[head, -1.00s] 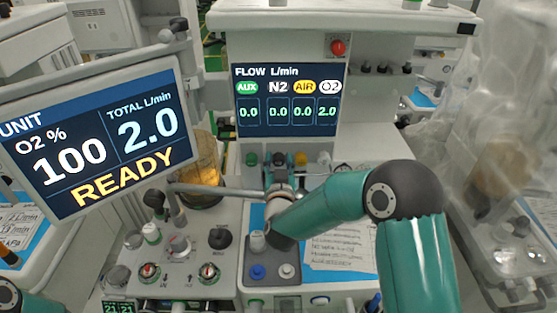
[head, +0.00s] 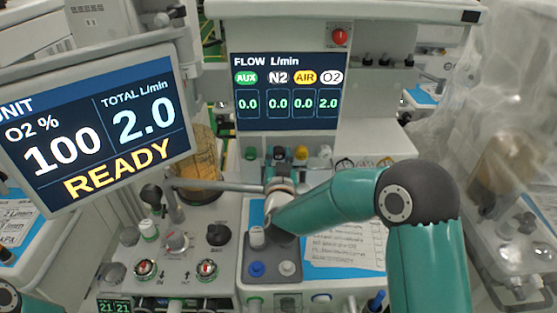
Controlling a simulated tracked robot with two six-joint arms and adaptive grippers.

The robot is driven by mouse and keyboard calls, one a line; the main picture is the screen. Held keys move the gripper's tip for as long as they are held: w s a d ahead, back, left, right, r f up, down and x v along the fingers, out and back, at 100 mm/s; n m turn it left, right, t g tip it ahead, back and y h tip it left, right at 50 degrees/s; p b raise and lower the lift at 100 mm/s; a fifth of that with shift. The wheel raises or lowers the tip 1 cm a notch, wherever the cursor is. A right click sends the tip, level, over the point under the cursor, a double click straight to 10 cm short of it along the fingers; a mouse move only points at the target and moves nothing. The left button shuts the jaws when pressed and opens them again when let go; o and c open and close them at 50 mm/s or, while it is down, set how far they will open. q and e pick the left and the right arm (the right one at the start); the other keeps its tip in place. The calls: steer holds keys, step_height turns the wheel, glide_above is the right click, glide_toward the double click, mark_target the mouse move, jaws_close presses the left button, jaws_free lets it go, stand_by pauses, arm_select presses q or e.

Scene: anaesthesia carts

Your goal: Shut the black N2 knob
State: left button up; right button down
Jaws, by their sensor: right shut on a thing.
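The black N2 knob (head: 279,152) is in the row of flow knobs below the flow display, between a green and a yellow knob. My right gripper (head: 278,166) is at it, shut on the black knob; the fingers are small and partly hidden behind my own wrist. The flow display (head: 288,92) reads 0.0 for AUX, N2 and AIR, and 2.0 for O2. My left gripper is out of view; only a bit of its arm shows at the lower left corner.
The green knob (head: 250,153), yellow knob (head: 301,152) and white knob (head: 325,152) stand close beside the black one. A large monitor (head: 95,130) reading READY is at the left, with a grey bar (head: 222,186) running from near it. A red button (head: 340,37) is above the display.

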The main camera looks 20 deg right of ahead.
steer(key=c, duration=1.1)
jaws_free()
steer(key=v, duration=1.2)
steer(key=shift+r, duration=0.1)
